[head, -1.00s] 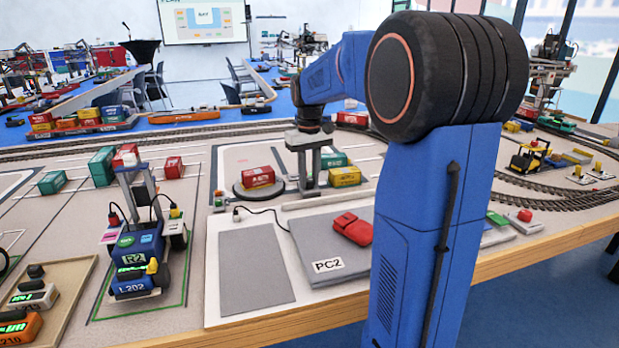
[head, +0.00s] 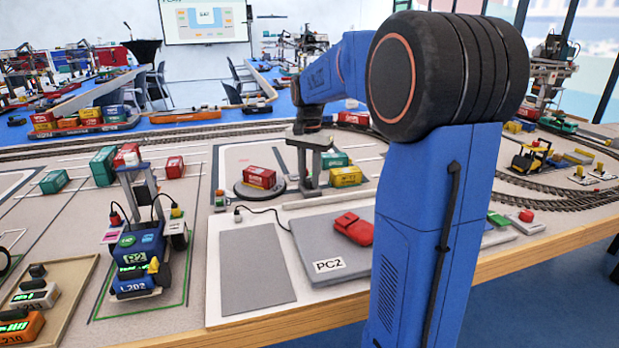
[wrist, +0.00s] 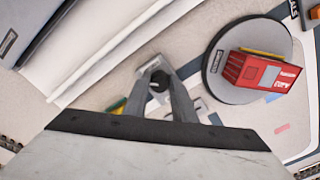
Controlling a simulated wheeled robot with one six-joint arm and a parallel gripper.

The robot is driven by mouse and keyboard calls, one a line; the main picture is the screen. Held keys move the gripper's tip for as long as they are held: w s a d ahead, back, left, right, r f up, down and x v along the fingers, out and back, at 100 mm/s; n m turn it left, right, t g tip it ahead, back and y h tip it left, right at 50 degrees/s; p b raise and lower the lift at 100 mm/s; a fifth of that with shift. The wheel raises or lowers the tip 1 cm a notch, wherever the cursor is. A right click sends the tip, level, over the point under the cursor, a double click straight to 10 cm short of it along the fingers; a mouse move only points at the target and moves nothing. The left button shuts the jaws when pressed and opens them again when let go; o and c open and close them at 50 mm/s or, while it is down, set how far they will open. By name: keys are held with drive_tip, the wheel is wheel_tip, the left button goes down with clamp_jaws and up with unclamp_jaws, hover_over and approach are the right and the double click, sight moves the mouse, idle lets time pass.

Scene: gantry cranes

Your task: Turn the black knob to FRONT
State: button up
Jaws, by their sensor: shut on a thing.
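The black knob (wrist: 159,85) shows in the wrist view as a small dark round piece between the tips of my grey fingers. My gripper (wrist: 161,82) is shut on it, pointing down at the light board. The fingers hide the knob's sides, and I cannot read any FRONT mark or tell where the knob points. In the head view my gripper (head: 309,182) reaches down to the table between the round turntable and the green and yellow containers; the knob cannot be made out there.
A red container (wrist: 262,72) sits on the round grey turntable (wrist: 219,84), close beside my gripper. A yellow container (head: 345,176) and a green one (head: 334,159) stand just to the right. A grey PC2 panel (head: 312,266) with a red pouch (head: 353,228) lies nearer.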

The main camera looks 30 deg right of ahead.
sight(309, 180)
drive_tip(key=m, duration=0.4)
drive_tip(key=shift+w+m, duration=0.1)
drive_tip(key=shift+m, duration=2.5)
drive_tip(key=o, duration=1.1)
drive_tip(key=shift+r, duration=0.1)
wheel_tip(309, 180, up, 17)
drive_tip(key=shift+r, duration=0.15)
